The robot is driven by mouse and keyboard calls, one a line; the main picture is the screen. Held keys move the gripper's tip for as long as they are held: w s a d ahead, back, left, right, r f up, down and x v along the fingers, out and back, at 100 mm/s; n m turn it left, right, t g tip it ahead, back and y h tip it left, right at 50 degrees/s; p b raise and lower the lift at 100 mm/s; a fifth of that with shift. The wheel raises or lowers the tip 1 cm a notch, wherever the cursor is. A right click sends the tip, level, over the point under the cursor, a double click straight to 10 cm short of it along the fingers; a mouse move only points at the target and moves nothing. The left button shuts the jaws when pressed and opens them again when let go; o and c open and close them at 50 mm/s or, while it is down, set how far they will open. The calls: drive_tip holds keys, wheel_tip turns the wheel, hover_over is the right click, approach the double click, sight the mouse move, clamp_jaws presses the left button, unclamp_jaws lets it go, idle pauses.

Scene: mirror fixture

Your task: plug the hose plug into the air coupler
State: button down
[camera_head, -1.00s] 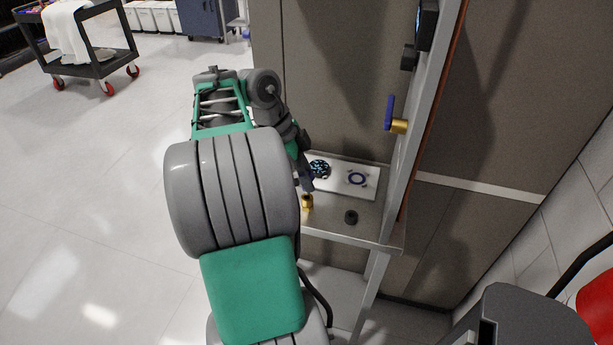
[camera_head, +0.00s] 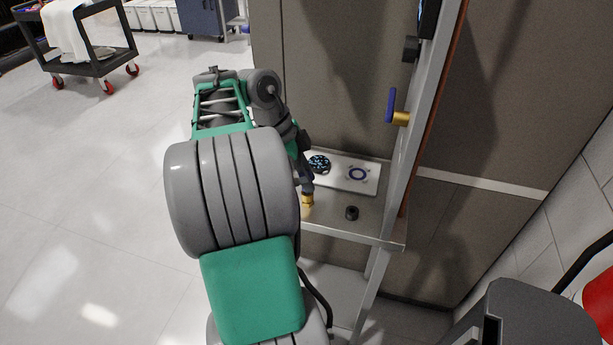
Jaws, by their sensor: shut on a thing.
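The brass air coupler (camera_head: 307,202) stands at the left front of the metal shelf. A dark blue-grey piece, apparently the hose plug (camera_head: 306,184), is directly above it. Its lower end meets the coupler's top in this view; I cannot tell how deep it sits in it. My gripper (camera_head: 304,165) is shut on the plug from above. Its fingers are small and dark here, partly merged with the plug. My arm's large grey and green links hide the left end of the shelf.
A white plate (camera_head: 362,187) with a blue ring and a dark round patterned item (camera_head: 319,163) lie behind on the shelf (camera_head: 375,226). A black cylinder (camera_head: 352,213) stands to the right. A blue-handled brass valve (camera_head: 393,112) sticks out from the upright frame.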

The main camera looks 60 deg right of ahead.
drive_tip(key=shift+f+b, duration=0.55)
drive_tip(key=shift+f, duration=0.1)
drive_tip(key=c, duration=1.1)
unclamp_jaws()
drive_tip(key=shift+c, duration=0.2)
